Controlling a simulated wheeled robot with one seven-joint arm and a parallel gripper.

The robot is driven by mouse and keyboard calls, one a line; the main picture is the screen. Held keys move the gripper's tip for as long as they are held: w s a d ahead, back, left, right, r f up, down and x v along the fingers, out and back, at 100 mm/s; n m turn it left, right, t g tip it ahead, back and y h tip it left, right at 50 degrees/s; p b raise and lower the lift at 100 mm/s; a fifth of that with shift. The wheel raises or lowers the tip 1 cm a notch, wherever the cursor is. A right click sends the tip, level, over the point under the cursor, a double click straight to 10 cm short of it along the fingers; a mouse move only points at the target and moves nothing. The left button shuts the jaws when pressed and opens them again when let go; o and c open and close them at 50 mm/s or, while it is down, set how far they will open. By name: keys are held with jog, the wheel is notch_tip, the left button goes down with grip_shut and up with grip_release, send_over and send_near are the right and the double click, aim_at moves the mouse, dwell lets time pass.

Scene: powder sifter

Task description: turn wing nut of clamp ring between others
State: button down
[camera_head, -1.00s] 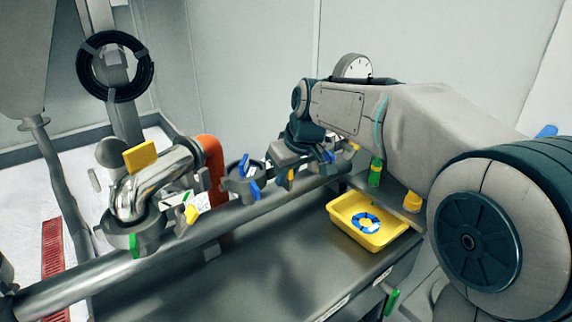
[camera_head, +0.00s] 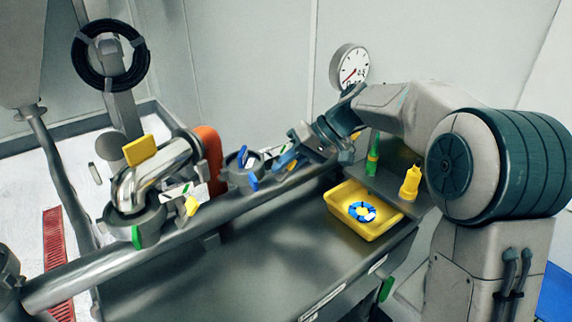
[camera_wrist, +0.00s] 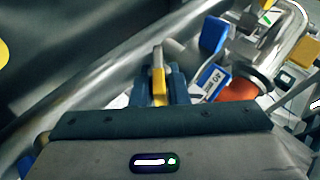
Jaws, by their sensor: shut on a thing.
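My gripper (camera_head: 284,160) is at the pipe to the right of a clamp ring (camera_head: 238,174) with a blue wing nut (camera_head: 252,182). In the wrist view, my gripper (camera_wrist: 159,90) is shut on a yellow wing nut (camera_wrist: 158,80), which stands upright between the two fingers. In the head view, only a small bit of yellow shows at the fingers, and the ring there is mostly hidden. The blue wing nut (camera_wrist: 213,34) appears beyond the fingers in the wrist view.
A yellow tray (camera_head: 360,232) holds a blue-and-white ring (camera_head: 363,211). Green (camera_head: 372,160) and yellow (camera_head: 410,182) bottles stand behind it. A blue-and-white label (camera_wrist: 212,83) lies close to the fingers. The front bench top is clear.

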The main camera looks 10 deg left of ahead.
dwell(0.5)
jog(key=c, duration=1.5)
grip_release()
jog(key=shift+c, duration=0.2)
jog(key=v, duration=1.3)
jog(key=shift+d+p, duration=0.35)
jog(key=shift+d, duration=0.05)
jog(key=shift+w+r, duration=0.1)
jog(key=shift+w, duration=0.05)
jog(key=s+d+f+m+t+h+p, duration=0.1)
jog(key=s+d+f+m+h, duration=0.1)
jog(key=s+d, duration=0.3)
jog(key=s+d+f+m+t+h+p, duration=0.1)
jog(key=s+d+f+m+t+h, duration=0.1)
jog(key=s, duration=0.9)
jog(key=s+d+f+m+t+h+p, duration=0.2)
jog(key=s+d+f+m+h, duration=0.2)
jog(key=s+d+f, duration=0.3)
jog(key=shift+s+d+f+h, duration=0.2)
jog(key=shift+s+d+h, duration=0.2)
jog(key=shift+s+d, duration=0.5)
